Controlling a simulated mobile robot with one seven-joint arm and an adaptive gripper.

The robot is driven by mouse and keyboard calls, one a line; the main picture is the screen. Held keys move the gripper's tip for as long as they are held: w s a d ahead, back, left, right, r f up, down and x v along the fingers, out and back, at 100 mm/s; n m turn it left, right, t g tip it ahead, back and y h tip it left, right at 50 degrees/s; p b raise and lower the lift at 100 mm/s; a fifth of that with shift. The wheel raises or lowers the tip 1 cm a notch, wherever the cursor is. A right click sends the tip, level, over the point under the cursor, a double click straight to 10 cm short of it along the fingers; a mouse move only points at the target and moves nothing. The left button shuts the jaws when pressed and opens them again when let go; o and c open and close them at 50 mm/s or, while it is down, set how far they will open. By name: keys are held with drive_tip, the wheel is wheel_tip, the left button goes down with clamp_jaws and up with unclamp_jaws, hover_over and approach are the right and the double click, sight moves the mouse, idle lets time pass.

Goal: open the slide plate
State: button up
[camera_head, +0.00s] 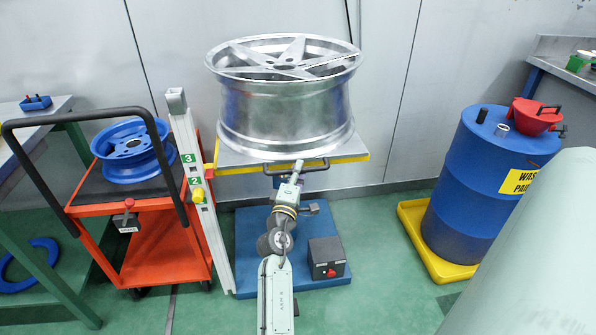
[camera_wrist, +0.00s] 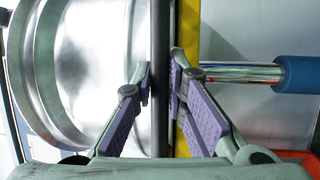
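The slide plate (camera_head: 352,151) is a grey plate with a yellow edge and a dark bar handle (camera_head: 318,168) along its front. A large silver wheel (camera_head: 285,112) stands on it. My gripper (camera_head: 298,168) is at the middle of the handle. In the wrist view the dark handle bar (camera_wrist: 160,40) runs upright between the two fingers of my gripper (camera_wrist: 160,82). Both finger pads lie close against the bar, one on each side, and look shut on it. The yellow edge (camera_wrist: 187,30) is just beyond the right finger. The plate's underside and rails are hidden.
A post with numbered green labels (camera_head: 193,170) stands left of the plate. An orange cart (camera_head: 150,245) holds a blue wheel (camera_head: 132,152). A blue base (camera_head: 255,225) bears a dark box with a red button (camera_head: 326,258). A blue drum (camera_head: 470,185) stands right; floor between is clear.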

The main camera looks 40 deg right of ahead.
clamp_jaws()
drive_tip(key=shift+s, duration=0.1)
idle(0.4)
